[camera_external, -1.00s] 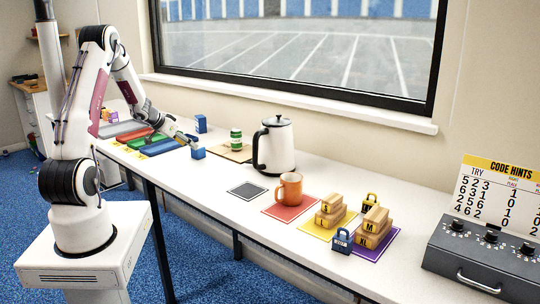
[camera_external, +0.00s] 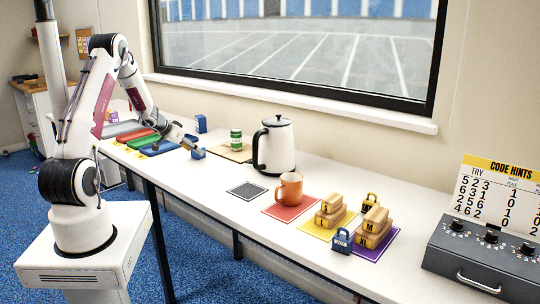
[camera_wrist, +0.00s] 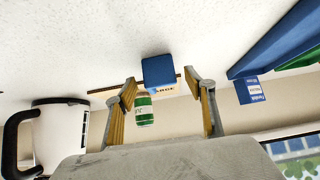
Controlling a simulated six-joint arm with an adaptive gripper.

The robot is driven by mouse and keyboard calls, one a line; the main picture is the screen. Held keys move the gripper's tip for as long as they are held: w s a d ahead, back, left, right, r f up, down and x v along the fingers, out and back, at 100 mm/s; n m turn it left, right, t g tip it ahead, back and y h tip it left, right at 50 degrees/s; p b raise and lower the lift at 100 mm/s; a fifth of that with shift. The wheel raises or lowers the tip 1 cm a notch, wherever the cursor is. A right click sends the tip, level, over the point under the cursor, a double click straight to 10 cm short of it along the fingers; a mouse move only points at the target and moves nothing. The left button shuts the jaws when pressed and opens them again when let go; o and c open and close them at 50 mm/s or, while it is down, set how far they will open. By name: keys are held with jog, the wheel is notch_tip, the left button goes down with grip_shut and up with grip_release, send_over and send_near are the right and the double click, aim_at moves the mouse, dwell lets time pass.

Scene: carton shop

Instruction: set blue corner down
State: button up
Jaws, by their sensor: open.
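A small blue block (camera_external: 198,153), which I take for the blue corner, stands on the white table in front of the board with the green can. In the wrist view the blue block (camera_wrist: 158,70) shows between and just beyond my fingertips, with a pale lettered strip at its lower edge. My gripper (camera_external: 190,146) is at the block's left side in the outside view. In the wrist view my gripper (camera_wrist: 161,83) has its fingers wide apart, with visible gaps to the block. Whether the block's base is fully on the table is hard to see.
A blue tray (camera_external: 160,148) lies left of my gripper, and a blue labelled box (camera_external: 201,123) stands behind. The green-and-white can (camera_external: 236,139) on its board (camera_external: 243,156) and the kettle (camera_external: 274,147) are to the right.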

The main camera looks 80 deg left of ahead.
jog(key=shift+x, duration=1.05)
jog(key=shift+c, duration=0.3)
jog(key=shift+r, duration=0.1)
jog(key=c, duration=0.8)
